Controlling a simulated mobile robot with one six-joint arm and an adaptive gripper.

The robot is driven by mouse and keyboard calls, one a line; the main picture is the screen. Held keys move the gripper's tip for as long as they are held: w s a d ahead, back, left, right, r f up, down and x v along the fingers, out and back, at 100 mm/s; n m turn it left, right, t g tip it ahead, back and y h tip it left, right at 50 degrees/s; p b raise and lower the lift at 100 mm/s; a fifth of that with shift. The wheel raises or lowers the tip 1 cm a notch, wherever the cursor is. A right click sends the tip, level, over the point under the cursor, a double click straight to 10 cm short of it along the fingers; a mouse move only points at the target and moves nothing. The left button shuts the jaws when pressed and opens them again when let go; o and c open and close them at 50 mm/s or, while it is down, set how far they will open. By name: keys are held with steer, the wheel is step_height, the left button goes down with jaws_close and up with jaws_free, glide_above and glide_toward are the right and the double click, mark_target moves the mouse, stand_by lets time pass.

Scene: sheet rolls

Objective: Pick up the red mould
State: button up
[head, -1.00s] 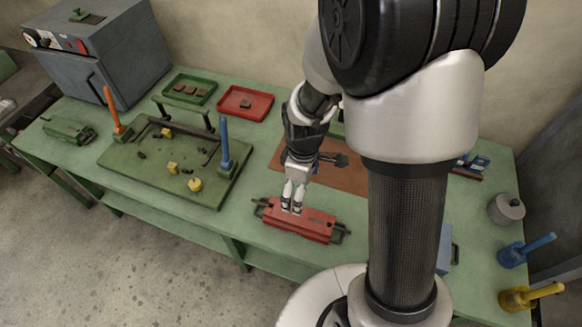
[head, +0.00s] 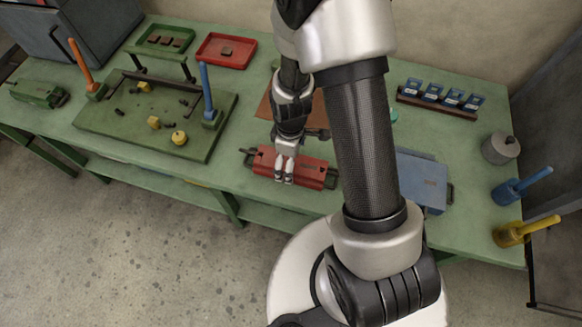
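The red mould (head: 312,174) is a long red block with dark handles at both ends. It lies near the front edge of the green bench (head: 245,188), in the middle of the head view. My gripper (head: 284,181) points down over the left half of the mould, and its two light fingertips overlap the mould's front side. The fingers look close together with a thin dark gap between them. I cannot tell whether they touch or grasp the mould.
A blue mould (head: 422,180) lies to the right, partly behind my arm. A green tray (head: 190,146) with a blue-handled tool (head: 208,95) is at the left. A brown mat (head: 266,106) lies behind the red mould. A grey pot (head: 500,149) stands far right.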

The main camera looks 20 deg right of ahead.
step_height(320, 180, down, 4)
steer(key=shift+w+d+r+b, duration=0.1)
steer(key=shift+b, duration=0.5)
steer(key=shift+r, duration=0.1)
steer(key=shift+c, duration=0.4)
steer(key=c, duration=2)
steer(key=shift+c, duration=0.5)
steer(key=shift+w+r, duration=0.1)
steer(key=shift+r, duration=0.05)
